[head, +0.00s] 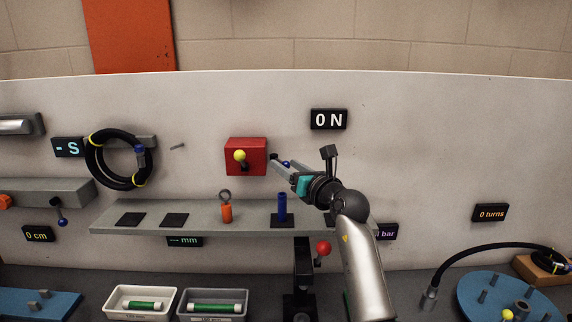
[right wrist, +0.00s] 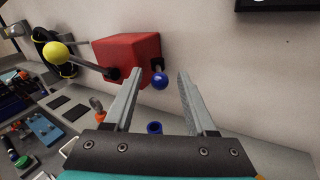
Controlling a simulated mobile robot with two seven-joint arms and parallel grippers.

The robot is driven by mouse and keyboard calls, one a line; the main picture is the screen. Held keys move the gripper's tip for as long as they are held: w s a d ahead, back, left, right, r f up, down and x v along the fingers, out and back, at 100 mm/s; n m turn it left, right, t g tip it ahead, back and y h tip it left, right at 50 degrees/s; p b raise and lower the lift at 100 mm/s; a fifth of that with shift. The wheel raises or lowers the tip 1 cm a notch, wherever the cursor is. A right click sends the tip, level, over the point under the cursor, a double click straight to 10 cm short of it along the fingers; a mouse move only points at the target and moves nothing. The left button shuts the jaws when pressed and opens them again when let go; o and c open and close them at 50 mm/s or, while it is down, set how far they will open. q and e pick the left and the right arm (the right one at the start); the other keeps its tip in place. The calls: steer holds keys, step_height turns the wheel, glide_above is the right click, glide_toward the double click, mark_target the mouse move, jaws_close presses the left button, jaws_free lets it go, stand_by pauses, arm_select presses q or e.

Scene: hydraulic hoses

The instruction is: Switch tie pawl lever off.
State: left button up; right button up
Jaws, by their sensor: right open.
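A red box (head: 258,146) is mounted on the white wall panel. A lever with a yellow ball (head: 239,156) sticks out of its front. On its right side is a short lever with a blue ball (head: 287,164), partly hidden by my right gripper (head: 301,157). In the right wrist view, the red box (right wrist: 130,55) and yellow ball (right wrist: 56,53) are at upper left. The blue ball (right wrist: 160,82) appears between the open, empty fingers of my right gripper (right wrist: 160,75), near their tips. I cannot tell which lever is the tie pawl lever. My left gripper is out of view.
A sign (head: 328,119) above right reads "ON". Below, a grey shelf (head: 150,226) carries an orange eye-bolt piece (head: 227,210) and a blue cylinder (head: 282,208). A coiled black hose (head: 90,165) hangs at left. The wall right of my arm is mostly clear.

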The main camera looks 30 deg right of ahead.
steer(key=shift+w, duration=0.55)
steer(key=shift+c, duration=0.2)
jaws_close()
